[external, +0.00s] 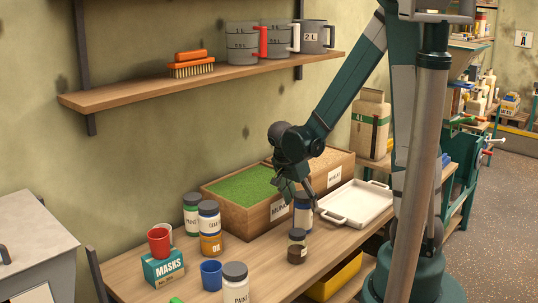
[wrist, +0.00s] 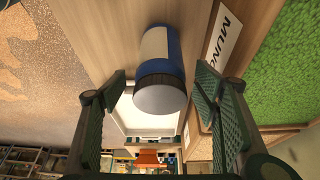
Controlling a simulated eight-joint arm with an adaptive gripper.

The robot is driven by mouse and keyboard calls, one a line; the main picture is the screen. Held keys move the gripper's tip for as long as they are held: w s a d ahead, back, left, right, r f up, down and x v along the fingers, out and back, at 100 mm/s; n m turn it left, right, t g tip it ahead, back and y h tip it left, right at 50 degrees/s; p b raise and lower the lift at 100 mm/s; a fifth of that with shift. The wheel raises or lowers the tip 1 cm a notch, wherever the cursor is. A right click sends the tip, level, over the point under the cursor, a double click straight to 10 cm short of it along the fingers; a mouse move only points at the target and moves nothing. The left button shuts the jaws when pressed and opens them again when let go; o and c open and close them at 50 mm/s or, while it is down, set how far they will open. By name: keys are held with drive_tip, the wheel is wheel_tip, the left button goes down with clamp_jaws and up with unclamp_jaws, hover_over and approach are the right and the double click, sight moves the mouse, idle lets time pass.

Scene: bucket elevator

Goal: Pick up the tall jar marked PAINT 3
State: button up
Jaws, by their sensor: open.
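A tall jar with a blue body, pale label and grey ribbed lid (wrist: 161,55) stands in the wrist view between the two finger lines. It also shows in the external view (external: 303,217), just below my gripper (external: 297,190), its upper part partly hidden by the fingers. I cannot read its label. My gripper (wrist: 162,85) is open, with a finger to each side of the lid and gaps between. Another jar, white with a grey lid and the word PAINT (external: 236,287), stands at the front edge of the external view; a green jar marked PAINT (external: 191,214) stands at the left back.
A short dark jar (external: 297,247) stands close in front of the blue one. The planter box (external: 262,223) is right behind it, and a white tray (external: 352,204) lies to the right. An oil jar (external: 210,243), red cup (external: 159,241) and blue cup (external: 211,275) stand left.

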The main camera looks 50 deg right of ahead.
sight(307, 214)
drive_tip(key=shift+f, duration=0.1)
drive_tip(key=shift+b+x, duration=0.3)
drive_tip(key=shift+x, duration=0.85)
drive_tip(key=shift+d+f, duration=0.1)
drive_tip(key=shift+b+x, duration=0.65)
drive_tip(key=shift+x, duration=1.85)
drive_tip(key=shift+d, duration=0.1)
drive_tip(key=c, duration=1.3)
drive_tip(key=shift+c, duration=0.3)
drive_tip(key=shift+r+p, duration=1.15)
drive_tip(key=shift+r, duration=3.9)
